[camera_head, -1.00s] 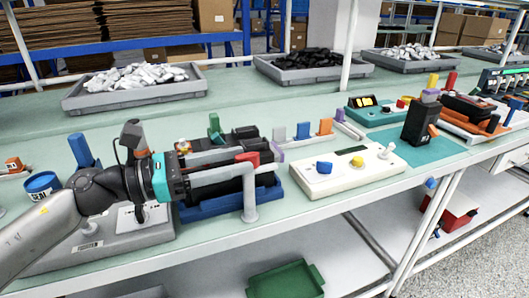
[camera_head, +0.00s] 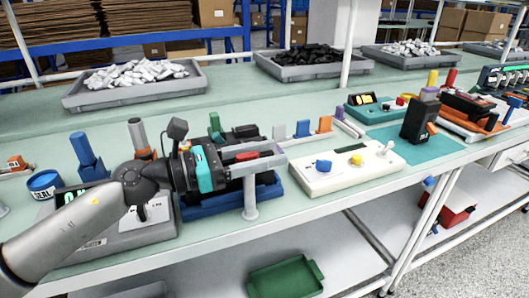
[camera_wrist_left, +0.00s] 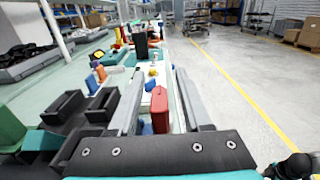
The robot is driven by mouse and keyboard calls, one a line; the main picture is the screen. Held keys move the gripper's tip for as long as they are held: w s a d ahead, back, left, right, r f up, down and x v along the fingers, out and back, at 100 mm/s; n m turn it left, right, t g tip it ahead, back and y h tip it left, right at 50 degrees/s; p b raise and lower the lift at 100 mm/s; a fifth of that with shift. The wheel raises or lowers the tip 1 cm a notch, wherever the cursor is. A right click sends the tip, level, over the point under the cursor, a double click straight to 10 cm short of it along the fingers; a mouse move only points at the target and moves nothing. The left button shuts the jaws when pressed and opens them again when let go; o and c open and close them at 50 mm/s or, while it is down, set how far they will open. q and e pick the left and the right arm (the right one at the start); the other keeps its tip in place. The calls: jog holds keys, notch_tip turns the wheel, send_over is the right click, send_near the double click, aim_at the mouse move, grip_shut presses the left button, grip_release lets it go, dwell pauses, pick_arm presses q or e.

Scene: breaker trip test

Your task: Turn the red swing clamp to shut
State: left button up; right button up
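The red swing clamp (camera_head: 247,156) sits above a blue cradle (camera_head: 215,204) that holds a black breaker block, close to the bench's front edge. A grey post (camera_head: 250,198) stands below it. My left gripper (camera_head: 284,151) reaches in from the left, with a finger on either side of the red clamp. In the left wrist view the red clamp (camera_wrist_left: 159,106) lies between the two grey fingers (camera_wrist_left: 158,78), with a gap visible on its right. Whether a finger touches it is unclear. The gripper looks open.
A white panel (camera_head: 325,181) with blue and yellow knobs stands to the right. A grey test unit (camera_head: 100,246) is under my left arm. Small coloured blocks (camera_head: 302,128) stand behind. A green bin (camera_head: 285,278) is on the lower shelf.

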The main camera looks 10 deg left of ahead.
pick_arm(q)
grip_shut()
dwell(0.6)
